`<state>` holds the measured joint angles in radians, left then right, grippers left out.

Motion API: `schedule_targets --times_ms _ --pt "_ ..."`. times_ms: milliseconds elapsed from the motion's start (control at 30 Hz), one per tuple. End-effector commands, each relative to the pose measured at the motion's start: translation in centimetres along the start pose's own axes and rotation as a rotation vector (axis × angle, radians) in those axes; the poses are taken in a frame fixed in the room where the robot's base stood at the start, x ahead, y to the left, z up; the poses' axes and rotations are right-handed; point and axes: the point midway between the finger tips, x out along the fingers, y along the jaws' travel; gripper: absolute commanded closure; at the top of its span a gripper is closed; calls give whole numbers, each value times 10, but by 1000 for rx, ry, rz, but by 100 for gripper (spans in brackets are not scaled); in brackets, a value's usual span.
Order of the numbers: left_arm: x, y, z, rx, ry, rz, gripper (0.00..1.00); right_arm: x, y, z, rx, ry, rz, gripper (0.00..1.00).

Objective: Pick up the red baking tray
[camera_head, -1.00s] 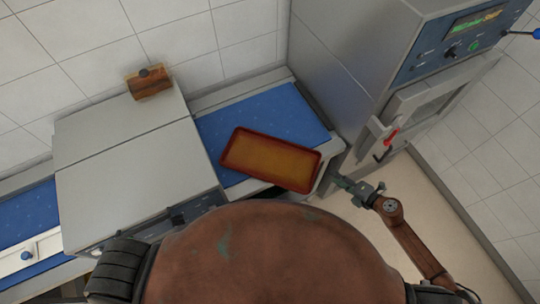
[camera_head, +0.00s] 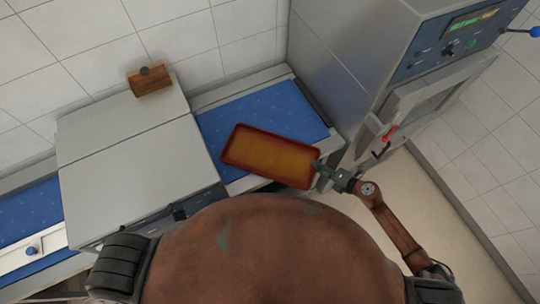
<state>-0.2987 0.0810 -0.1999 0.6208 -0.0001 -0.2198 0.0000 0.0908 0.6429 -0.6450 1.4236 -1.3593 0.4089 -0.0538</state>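The red baking tray (camera_head: 270,157) has a dark red rim and an orange-brown inside. It lies tilted in the picture on the blue surface, with its near edge reaching to the front of the counter. My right gripper (camera_head: 322,168) is at the tray's right end, with its fingertips at the rim near the right corner. The fingers are small and dark here, and I cannot tell whether they are apart or closed on the rim. My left gripper is not in view.
The blue conveyor-like surface (camera_head: 290,108) has free room behind the tray. A tall grey oven (camera_head: 345,60) with a red-handled door stands right.

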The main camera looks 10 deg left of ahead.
Motion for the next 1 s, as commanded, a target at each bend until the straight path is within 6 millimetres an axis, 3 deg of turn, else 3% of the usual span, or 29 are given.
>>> schedule_targets --times_ms 500,1000 --pt "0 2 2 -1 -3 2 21 0 0 0 0 0 0 100" --pt "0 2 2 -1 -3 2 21 0 0 0 2 0 0 100"
